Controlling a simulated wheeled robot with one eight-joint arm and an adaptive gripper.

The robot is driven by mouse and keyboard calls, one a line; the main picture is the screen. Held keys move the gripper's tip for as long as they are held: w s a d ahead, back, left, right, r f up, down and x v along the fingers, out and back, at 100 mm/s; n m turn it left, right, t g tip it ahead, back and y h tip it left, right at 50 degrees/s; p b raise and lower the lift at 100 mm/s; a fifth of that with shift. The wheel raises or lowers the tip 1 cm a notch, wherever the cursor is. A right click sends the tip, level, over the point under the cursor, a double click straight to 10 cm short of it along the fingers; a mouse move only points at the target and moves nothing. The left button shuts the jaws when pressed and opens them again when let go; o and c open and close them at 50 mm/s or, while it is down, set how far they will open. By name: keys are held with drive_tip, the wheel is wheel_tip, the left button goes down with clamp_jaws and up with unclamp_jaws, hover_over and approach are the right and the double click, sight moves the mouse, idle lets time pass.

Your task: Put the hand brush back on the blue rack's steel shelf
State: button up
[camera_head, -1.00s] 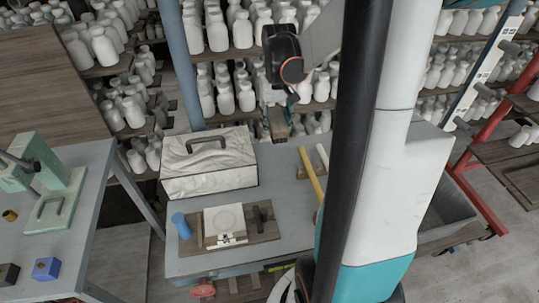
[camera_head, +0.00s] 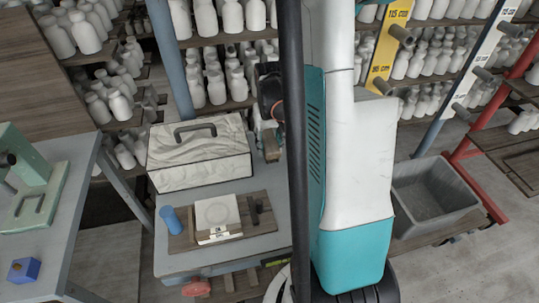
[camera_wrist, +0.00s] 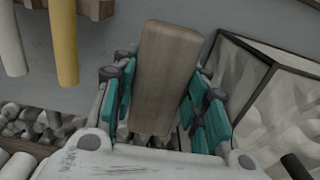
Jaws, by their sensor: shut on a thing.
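The hand brush (camera_wrist: 165,75), seen as a plain wooden block, stands between the teal finger pads of my gripper (camera_wrist: 163,105) in the wrist view. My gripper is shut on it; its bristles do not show. In the head view my gripper (camera_head: 270,135) holds the brush (camera_head: 272,149) just right of the marbled white box, partly hidden by my dark column. A grey, steel-looking surface (camera_head: 190,262) with a blue front edge lies below, and a blue post (camera_head: 168,60) rises behind it. I cannot tell whether the brush touches the surface.
The marbled box (camera_head: 200,165) with a handle stands close to the gripper. A wooden board (camera_head: 262,226) carries a pale square block, beside a blue cylinder (camera_head: 170,220). Shelves of white bottles (camera_head: 215,85) stand behind.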

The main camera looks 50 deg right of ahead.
sight(270, 141)
drive_tip(key=shift+f+b, duration=0.8)
drive_tip(key=shift+f, duration=1.25)
drive_tip(key=shift+f, duration=0.1)
drive_tip(key=o, duration=1)
wheel_tip(270, 141, up, 12)
drive_tip(key=p, duration=0.4)
